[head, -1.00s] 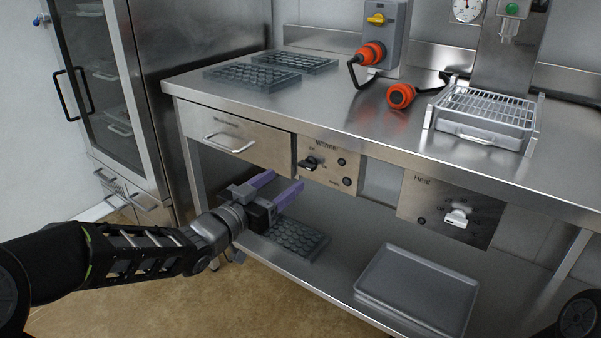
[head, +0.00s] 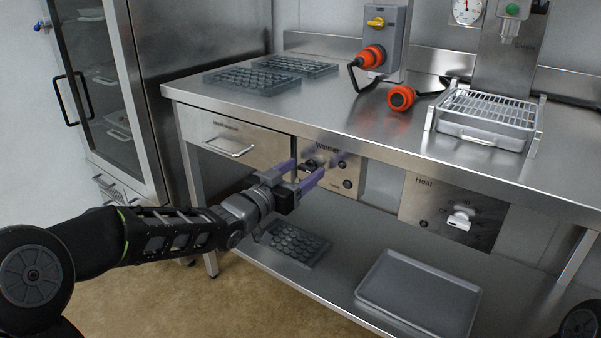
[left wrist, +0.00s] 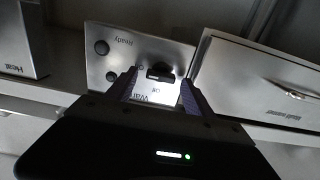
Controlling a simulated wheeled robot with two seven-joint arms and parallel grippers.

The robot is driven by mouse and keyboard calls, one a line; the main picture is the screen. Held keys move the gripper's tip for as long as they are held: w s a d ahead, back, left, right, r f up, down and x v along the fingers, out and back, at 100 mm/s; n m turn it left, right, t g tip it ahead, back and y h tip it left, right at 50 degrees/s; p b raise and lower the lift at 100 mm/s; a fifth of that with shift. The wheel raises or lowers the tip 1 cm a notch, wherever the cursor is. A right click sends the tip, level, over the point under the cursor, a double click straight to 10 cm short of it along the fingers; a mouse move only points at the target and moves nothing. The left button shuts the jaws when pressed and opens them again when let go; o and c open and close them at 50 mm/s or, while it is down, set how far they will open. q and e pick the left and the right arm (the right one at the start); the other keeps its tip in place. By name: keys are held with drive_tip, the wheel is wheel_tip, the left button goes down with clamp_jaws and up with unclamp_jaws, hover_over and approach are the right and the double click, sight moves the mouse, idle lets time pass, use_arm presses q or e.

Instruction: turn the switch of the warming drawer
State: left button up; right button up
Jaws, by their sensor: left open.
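The warming drawer's switch is a dark knob (head: 311,164) on the steel panel marked "Warmer" (head: 338,186), right of the drawer front (head: 232,140). My left gripper (head: 305,172) is open, its two purple fingers pointing at the panel, one to each side of the knob in the head view. In the left wrist view the knob (left wrist: 160,74) shows upside down between the fingertips (left wrist: 157,85). I cannot tell whether the fingers touch it. My right gripper is not in view.
A second panel marked "Heat" with a white knob (head: 461,218) is to the right. The steel counter (head: 330,115) overhangs the panels. A grey tray (head: 415,295) and a dark mould (head: 292,243) lie on the lower shelf. A tall glass-door cabinet (head: 150,90) stands at the left.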

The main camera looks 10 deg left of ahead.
use_arm(q)
clamp_jaws()
idle(0.5)
